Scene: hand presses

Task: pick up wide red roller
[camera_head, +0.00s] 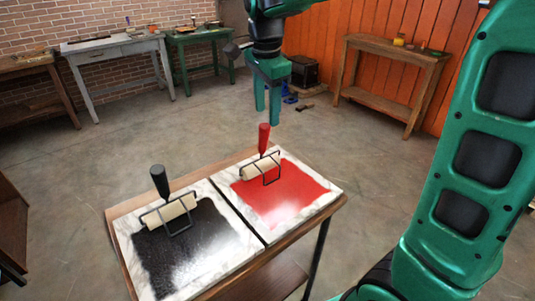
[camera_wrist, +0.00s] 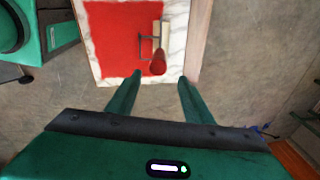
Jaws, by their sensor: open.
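The red-handled roller (camera_head: 263,160) stands on the red ink patch of the right marble slab (camera_head: 333,190), its red handle upright and its pale cylinder in a dark wire frame. In the wrist view the roller (camera_wrist: 157,62) lies beyond my fingertips, with its handle end pointing toward them. My gripper (camera_head: 268,110) is open and empty, above and apart from the roller's handle. In the wrist view my gripper (camera_wrist: 160,76) shows its two green fingers spread, with nothing between them.
A black-handled roller (camera_head: 170,208) stands on black ink on the left slab (camera_head: 122,222). Both slabs rest on a small wooden table (camera_head: 118,210). A grey table (camera_head: 95,58), a green table (camera_head: 180,38) and a wooden bench (camera_head: 385,48) stand behind. Open floor lies between.

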